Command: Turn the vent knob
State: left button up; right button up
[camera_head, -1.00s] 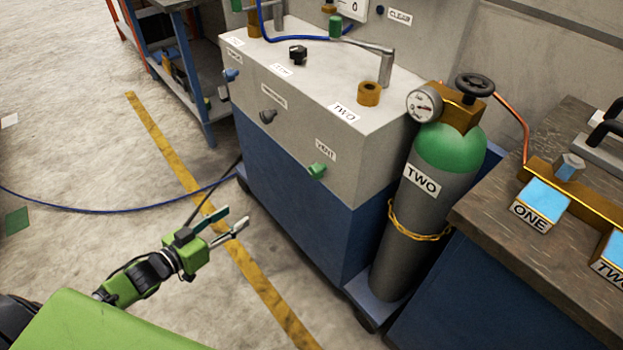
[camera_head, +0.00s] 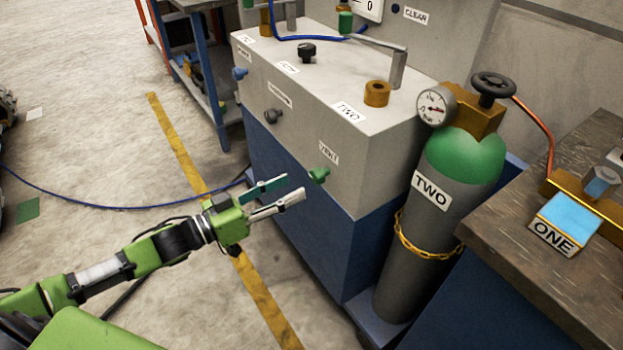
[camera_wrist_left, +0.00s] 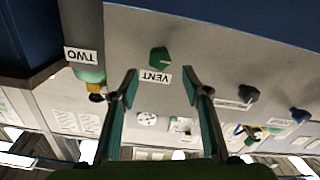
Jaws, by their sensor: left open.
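The vent knob (camera_head: 318,175) is a small green knob on the front face of the grey cabinet (camera_head: 345,160), just below its VENT label (camera_head: 328,153). My left gripper (camera_head: 290,189) is open and empty, a short way to the left of the knob and apart from it, with its fingers pointing towards it. In the left wrist view, which looks upside down, the vent knob (camera_wrist_left: 160,58) shows beyond and between the two open fingertips (camera_wrist_left: 160,75). My right gripper is not in view.
A grey and green gas cylinder (camera_head: 440,200) marked TWO stands right of the cabinet, held by a yellow chain. A dark knob (camera_head: 273,116) and a blue knob (camera_head: 239,73) sit on the same face. A wooden bench (camera_head: 530,250) is at right. The floor at left is mostly clear.

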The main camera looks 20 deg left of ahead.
aim_at(313, 177)
pick_arm(q)
jog(key=shift+b+x, duration=0.4)
jog(key=shift+x, duration=3.15)
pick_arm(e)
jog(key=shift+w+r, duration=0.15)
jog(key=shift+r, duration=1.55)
pick_arm(q)
jog(key=c, duration=1.1)
